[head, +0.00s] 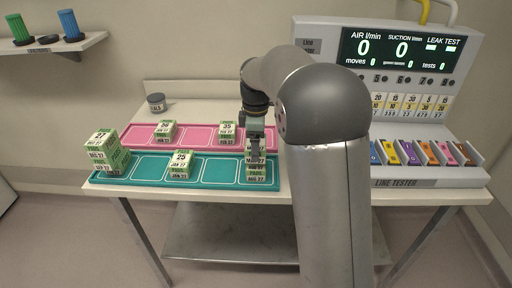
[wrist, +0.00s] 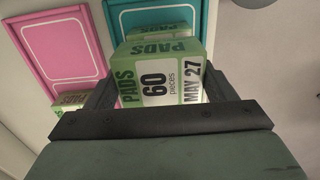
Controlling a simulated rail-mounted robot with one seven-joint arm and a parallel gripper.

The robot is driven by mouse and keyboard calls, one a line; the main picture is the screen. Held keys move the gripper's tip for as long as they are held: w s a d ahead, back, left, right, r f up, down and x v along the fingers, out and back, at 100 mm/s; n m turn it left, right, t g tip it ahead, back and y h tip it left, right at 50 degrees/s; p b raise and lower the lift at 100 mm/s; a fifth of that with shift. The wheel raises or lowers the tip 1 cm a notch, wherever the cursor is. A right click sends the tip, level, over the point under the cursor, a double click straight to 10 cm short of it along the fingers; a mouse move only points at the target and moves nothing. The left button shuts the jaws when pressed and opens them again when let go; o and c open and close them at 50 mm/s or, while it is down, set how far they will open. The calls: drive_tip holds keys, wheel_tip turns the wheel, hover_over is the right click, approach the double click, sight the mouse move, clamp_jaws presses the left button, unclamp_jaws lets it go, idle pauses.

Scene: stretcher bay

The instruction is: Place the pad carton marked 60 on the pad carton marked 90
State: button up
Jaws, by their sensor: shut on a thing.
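My gripper (head: 255,134) is shut on the pad carton marked 60 (wrist: 158,85), a green and white box printed MAY 27. It holds the carton over the right-end compartment of the teal tray (head: 215,170). Another green carton (head: 257,177), printed AUG 27, stands directly beneath it in that compartment. Its top edge also shows behind the held carton in the wrist view (wrist: 160,31). Its number is hidden, so I cannot tell whether it is the one marked 90. I cannot tell whether the two cartons touch.
A stack of cartons (head: 108,153) stands at the teal tray's left end, and a carton marked 25 (head: 180,165) near its middle. The pink tray (head: 196,134) behind holds two cartons. A grey jar (head: 156,102) stands at the back. The line tester (head: 395,105) fills the right side.

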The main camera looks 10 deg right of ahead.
drive_tip(key=shift+f, duration=1.1)
drive_tip(key=shift+s, duration=0.1)
drive_tip(key=shift+f, duration=0.2)
drive_tip(key=o, duration=1.1)
drive_tip(key=shift+r, duration=0.15)
wheel_tip(320, 180, up, 12)
drive_tip(key=shift+r, duration=0.1)
drive_tip(key=s+f+m, duration=0.4)
drive_tip(key=s+m, duration=0.1)
drive_tip(key=s, duration=0.5)
drive_tip(key=s+f+m, duration=0.5)
drive_tip(key=s, duration=0.5)
drive_tip(key=s+f+m, duration=0.4)
drive_tip(key=s+f, duration=0.1)
drive_tip(key=s, duration=0.6)
drive_tip(key=shift+a+m, duration=0.4)
